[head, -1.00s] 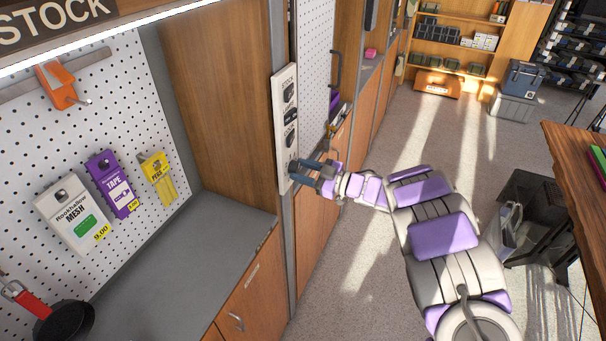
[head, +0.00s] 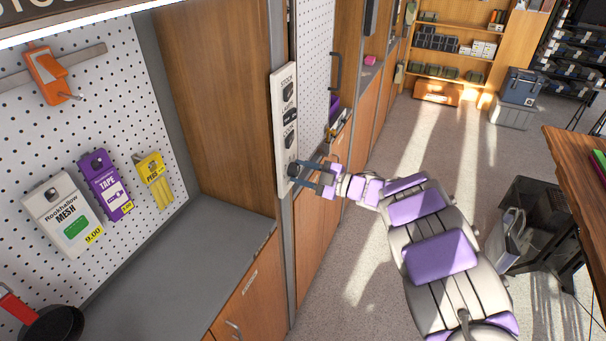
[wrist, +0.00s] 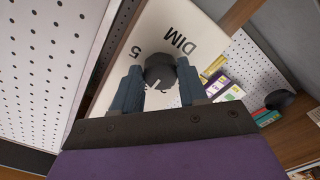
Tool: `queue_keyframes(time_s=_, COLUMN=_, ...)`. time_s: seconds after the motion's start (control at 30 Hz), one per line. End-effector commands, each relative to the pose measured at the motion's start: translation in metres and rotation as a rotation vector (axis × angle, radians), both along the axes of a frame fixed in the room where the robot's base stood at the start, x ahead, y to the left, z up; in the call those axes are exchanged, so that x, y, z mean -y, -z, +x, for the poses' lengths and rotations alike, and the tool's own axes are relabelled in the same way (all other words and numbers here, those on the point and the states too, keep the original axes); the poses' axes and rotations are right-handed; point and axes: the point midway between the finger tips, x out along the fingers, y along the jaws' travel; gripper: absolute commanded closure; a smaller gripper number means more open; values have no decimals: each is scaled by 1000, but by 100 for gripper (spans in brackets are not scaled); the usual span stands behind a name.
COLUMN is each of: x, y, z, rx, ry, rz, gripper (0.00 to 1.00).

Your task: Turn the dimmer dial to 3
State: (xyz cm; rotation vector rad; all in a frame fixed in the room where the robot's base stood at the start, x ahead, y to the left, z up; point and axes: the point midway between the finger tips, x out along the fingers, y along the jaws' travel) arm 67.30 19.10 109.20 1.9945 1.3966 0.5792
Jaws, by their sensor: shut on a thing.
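The dimmer dial (wrist: 159,70) is a dark round knob low on a white switch panel (head: 282,105). The wrist view shows "DIM" printed beside it and a "5" to its left. A pale mark and part of another figure show near the dial's lower edge, too small to read surely. My gripper (wrist: 158,84) has one blue-grey finger on each side of the dial and is shut on it. In the head view my gripper (head: 298,170) reaches the panel's lower end from the right, and its fingers mostly hide the dial.
Dark switches (head: 289,112) sit above the dial on the same panel. A grey counter (head: 190,270) and a pegboard with hanging goods (head: 62,215) stand left. A cabinet handle (head: 336,72) is to the right of the panel.

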Motion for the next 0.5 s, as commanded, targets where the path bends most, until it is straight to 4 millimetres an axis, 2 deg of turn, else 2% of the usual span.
queue_keyframes(time_s=0.2, x=0, y=0, z=0, rx=-1, ry=-1, rz=0, gripper=88)
queue_keyframes(time_s=0.23, x=0, y=0, z=0, rx=-1, ry=-1, rz=0, gripper=56)
queue_keyframes(time_s=0.5, x=0, y=0, z=0, rx=-2, ry=-1, rz=0, gripper=32)
